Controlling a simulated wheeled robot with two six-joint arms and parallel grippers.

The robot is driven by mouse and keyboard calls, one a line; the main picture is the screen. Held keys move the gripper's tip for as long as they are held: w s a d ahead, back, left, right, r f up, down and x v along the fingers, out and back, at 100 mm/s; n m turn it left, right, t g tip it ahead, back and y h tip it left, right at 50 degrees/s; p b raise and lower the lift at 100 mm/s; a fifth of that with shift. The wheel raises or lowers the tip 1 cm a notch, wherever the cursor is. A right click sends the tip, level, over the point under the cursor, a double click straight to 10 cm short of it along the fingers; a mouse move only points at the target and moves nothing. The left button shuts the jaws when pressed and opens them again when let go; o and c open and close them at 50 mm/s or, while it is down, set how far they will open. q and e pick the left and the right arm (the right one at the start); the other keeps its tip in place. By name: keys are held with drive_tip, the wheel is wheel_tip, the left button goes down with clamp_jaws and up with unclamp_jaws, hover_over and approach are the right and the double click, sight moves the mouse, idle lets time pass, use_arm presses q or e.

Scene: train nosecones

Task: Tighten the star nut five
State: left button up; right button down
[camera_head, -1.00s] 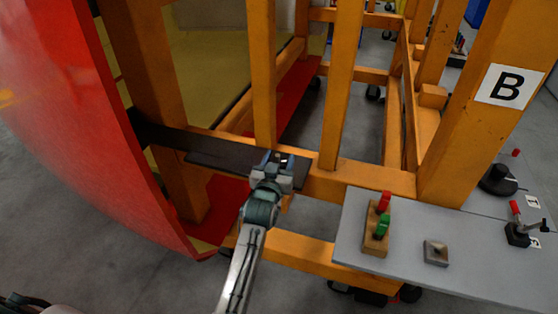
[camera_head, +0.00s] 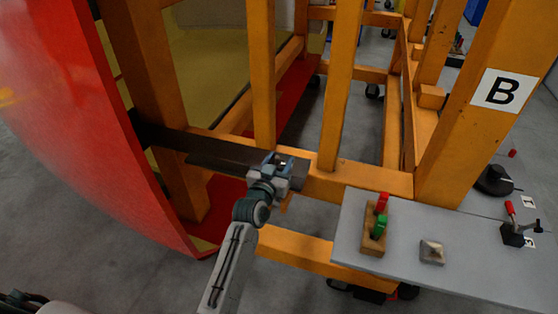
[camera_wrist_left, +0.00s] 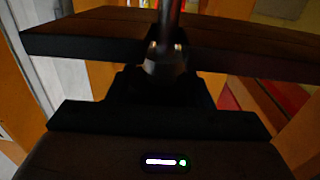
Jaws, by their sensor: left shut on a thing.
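My left gripper (camera_head: 284,164) is at the right end of a dark flat bar (camera_head: 215,152) fixed to the orange frame. It is shut on a small dark part, seen as a dark rounded knob (camera_wrist_left: 165,62) with an upright rod (camera_wrist_left: 168,18) above it in the left wrist view. I take this for the star nut, but its star shape and number cannot be made out. The bar also crosses behind it in the left wrist view (camera_wrist_left: 80,45). My right gripper is not in view.
The orange frame (camera_head: 262,80) has upright posts close around the gripper. A large red curved shell (camera_head: 80,130) stands at left. A grey table (camera_head: 345,235) at right holds a wooden block (camera_head: 373,242) with red and green handles, and a small square block (camera_head: 431,252).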

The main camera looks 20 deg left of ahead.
use_arm(q)
drive_tip(key=o, duration=1)
drive_tip(key=shift+s+f, duration=0.1)
drive_tip(key=shift+s, duration=0.3)
drive_tip(key=s+b, duration=0.3)
drive_tip(key=s, duration=0.7)
drive_tip(key=shift+a+b, duration=0.4)
